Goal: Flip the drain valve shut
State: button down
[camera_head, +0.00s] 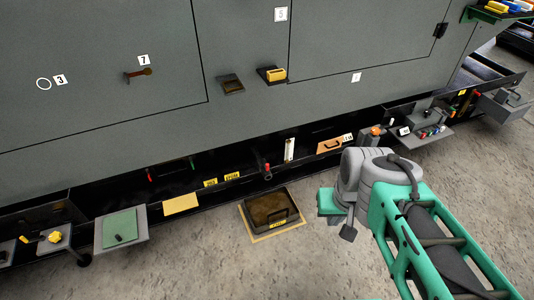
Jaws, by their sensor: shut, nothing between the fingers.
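No part is clearly labelled as the drain valve. A small dark fitting with a red end (267,170) sticks out low on the enclosure's front, just behind a dark pan, and may be it. Which way its lever lies is too small to tell. An orange fitting (376,131) shows further right, just behind my wrist. My gripper (347,234) is shut and empty, over the floor to the right of the pan, apart from both fittings. My wrist and arm hide part of the sill and floor on the right.
The dark pan with a handle (258,211) lies on the floor on a tan outline. A green-topped shelf (120,228) and a yellow knob (55,237) jut out at left. A grey shelf with small coloured parts (424,138) juts out at right. The front floor is clear.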

aim_at(265, 163)
jog(key=u, duration=0.6)
jog(key=i, duration=0.85)
jog(key=u, duration=0.7)
